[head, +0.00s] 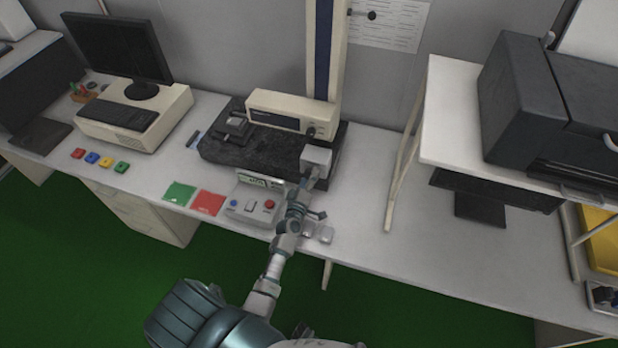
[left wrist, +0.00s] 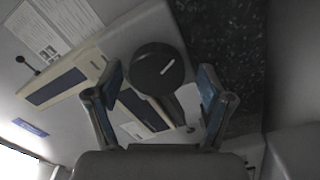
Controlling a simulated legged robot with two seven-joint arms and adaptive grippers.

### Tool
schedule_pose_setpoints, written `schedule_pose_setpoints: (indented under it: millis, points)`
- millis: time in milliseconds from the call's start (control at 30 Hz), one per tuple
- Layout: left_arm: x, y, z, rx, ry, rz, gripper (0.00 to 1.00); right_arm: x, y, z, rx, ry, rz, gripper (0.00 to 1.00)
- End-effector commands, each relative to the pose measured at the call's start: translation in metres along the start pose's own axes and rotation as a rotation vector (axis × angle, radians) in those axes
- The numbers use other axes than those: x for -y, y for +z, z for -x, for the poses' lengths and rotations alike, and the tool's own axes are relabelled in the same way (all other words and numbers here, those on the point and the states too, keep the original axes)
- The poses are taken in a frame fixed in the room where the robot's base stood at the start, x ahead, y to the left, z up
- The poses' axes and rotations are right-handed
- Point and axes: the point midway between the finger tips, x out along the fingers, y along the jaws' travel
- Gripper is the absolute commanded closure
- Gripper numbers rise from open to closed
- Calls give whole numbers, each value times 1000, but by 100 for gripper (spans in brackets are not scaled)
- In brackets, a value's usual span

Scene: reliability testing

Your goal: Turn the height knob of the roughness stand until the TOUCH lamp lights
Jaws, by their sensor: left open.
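The roughness stand has a cream column with a dark blue stripe (head: 325,50) on a black speckled base (head: 222,152). A round black knob with a white mark (left wrist: 157,70) faces the left wrist camera. In the left wrist view my left gripper (left wrist: 153,88) is open, with a finger on each side of the knob and visible gaps. I cannot make out the TOUCH lamp. My right gripper is not in view.
A control box (head: 250,203) with a small display and blue and red buttons stands close left of my arm. Green (head: 180,193) and red (head: 207,203) cards lie beside it. A raised white shelf (head: 450,110) with a printer is right. Bare bench (head: 365,185) lies between.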

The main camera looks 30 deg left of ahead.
Motion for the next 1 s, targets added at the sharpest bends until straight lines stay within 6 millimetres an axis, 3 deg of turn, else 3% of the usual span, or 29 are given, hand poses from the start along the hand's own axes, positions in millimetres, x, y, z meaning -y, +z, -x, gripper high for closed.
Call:
schedule_pose_setpoints:
  millis: [167, 600, 800, 1000]
  points:
    - [1, 2, 17, 3, -2, 1, 20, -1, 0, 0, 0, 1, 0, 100]
    - [3, -1, 106, 1, -2, -1, 20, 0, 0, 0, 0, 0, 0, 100]
    - [2, -2, 119, -2, -1, 1, 20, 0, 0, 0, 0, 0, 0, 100]
    - [2, -2, 120, -2, 0, 1, 20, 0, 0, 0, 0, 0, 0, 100]
